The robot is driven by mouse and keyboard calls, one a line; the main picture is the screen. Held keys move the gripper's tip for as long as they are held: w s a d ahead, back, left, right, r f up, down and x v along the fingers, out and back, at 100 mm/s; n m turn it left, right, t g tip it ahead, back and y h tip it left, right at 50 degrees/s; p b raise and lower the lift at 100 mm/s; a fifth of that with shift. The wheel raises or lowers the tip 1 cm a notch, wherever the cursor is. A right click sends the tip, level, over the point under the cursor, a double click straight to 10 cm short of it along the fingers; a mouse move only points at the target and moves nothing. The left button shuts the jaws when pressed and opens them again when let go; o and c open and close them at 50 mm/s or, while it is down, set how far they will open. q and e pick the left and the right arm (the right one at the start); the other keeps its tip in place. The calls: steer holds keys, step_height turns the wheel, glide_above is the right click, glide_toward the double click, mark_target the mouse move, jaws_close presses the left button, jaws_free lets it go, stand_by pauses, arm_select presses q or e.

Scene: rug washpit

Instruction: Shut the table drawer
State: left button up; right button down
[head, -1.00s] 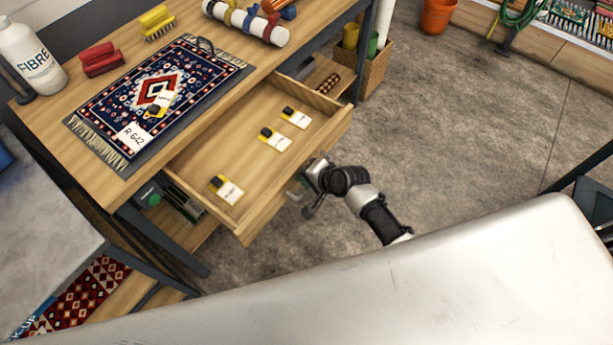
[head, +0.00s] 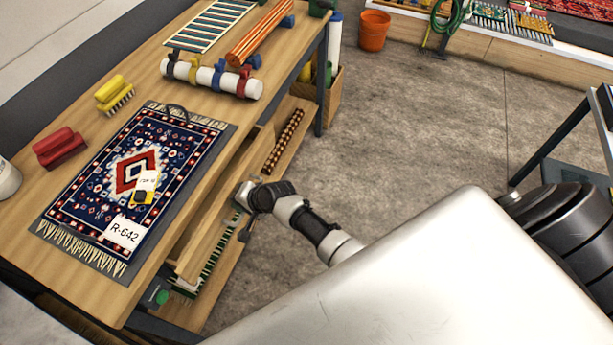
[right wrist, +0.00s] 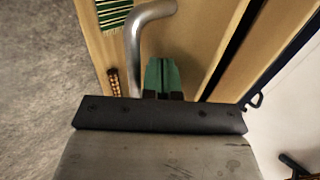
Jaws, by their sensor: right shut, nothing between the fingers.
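The table drawer (head: 223,212) is a pale wooden drawer under the right edge of the wooden table (head: 95,290). It stands only slightly out, with a narrow strip of its inside showing behind its front. My right gripper (head: 243,197) is at the outer face of the drawer front. In the right wrist view its green fingers (right wrist: 162,72) are shut and empty, pointing at the wooden drawer front (right wrist: 190,40). The curved metal handle (right wrist: 136,45) is just left of them. Whether the fingertips touch the wood is hard to tell. My left gripper is out of view.
On the table lie a patterned rug (head: 135,175) with a tag, red (head: 60,147) and yellow (head: 112,92) brushes, and a strapped white roll (head: 212,78). A lower shelf (head: 222,285) juts out below the drawer. The concrete floor (head: 400,130) to the right is clear.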

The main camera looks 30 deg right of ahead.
mark_target(224, 194)
steer(key=w+a+b, duration=0.1)
steer(key=w+a, duration=0.1)
steer(key=w, duration=0.1)
steer(key=shift+w+a, duration=0.1)
steer(key=shift+a, duration=0.1)
steer(key=shift+w+a+b, duration=0.35)
steer(key=shift+w+a, duration=0.05)
steer(key=shift+w, duration=0.1)
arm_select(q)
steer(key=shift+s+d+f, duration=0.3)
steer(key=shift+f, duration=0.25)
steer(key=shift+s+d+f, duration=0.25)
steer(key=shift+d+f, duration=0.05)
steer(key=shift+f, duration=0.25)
arm_select(e)
steer(key=shift+a+r, duration=0.1)
steer(key=shift+r, duration=0.1)
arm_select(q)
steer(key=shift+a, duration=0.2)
arm_select(e)
steer(key=shift+w, duration=0.1)
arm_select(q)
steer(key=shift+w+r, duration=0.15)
arm_select(e)
steer(key=shift+r, duration=0.2)
